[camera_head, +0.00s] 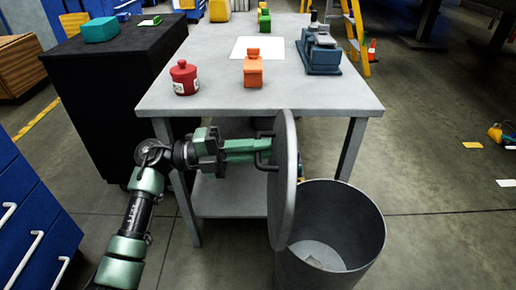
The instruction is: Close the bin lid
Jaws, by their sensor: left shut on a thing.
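The grey round bin (335,235) stands on the floor in front of the table. Its mouth is open, and a pale scrap shows inside. The round bin lid (284,185) stands nearly upright at the left side of the rim. A dark handle (262,152) sticks out from the lid's left face. My left gripper (264,152) comes in from the left, level with the handle, and is shut on it. The exact grip of the fingertips is small in the picture. My right gripper is not in view.
The grey table (200,103) behind holds a red jar (184,78), an orange bottle (252,70), and a blue device (320,52). A black-covered cabinet (85,75) stands left of it, with blue drawers (30,220) at the lower left. The floor right of the bin is clear.

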